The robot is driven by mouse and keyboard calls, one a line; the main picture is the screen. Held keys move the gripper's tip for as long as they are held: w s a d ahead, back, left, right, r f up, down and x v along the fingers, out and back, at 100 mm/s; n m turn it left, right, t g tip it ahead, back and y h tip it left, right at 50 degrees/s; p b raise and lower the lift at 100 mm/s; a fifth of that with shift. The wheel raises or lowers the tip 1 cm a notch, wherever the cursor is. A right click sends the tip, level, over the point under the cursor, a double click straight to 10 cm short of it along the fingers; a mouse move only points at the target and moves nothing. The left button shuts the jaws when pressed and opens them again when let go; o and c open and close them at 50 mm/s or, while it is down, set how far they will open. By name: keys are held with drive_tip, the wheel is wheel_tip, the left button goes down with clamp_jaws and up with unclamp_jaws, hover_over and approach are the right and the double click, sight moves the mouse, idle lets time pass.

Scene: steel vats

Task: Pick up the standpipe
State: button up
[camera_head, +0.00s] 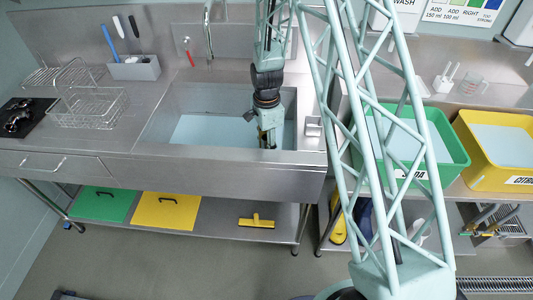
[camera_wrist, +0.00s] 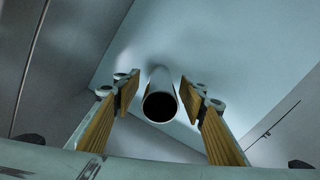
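The standpipe is a grey, round, hollow tube (camera_wrist: 161,84) with a dark open mouth, seen almost end-on in the wrist view. It stands in the steel sink (camera_head: 220,101), which holds pale blue water (camera_head: 205,130). My gripper (camera_head: 267,142) reaches down into the right part of the sink. In the wrist view my gripper (camera_wrist: 159,94) is open, with one orange-padded finger on each side of the standpipe and a visible gap on both sides. In the head view I cannot make out the standpipe; my gripper probably covers it.
Sink walls surround my gripper, with a tap (camera_head: 208,30) behind. A green tub (camera_head: 446,140) and a yellow tub (camera_head: 468,124) stand to the right. A wire rack (camera_head: 88,107) and a grey holder (camera_head: 135,69) with brushes are on the left counter.

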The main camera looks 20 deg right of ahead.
idle(0.6)
drive_tip(key=c, duration=1)
drive_tip(key=shift+r+p, duration=0.8)
drive_tip(key=shift+r, duration=4.15)
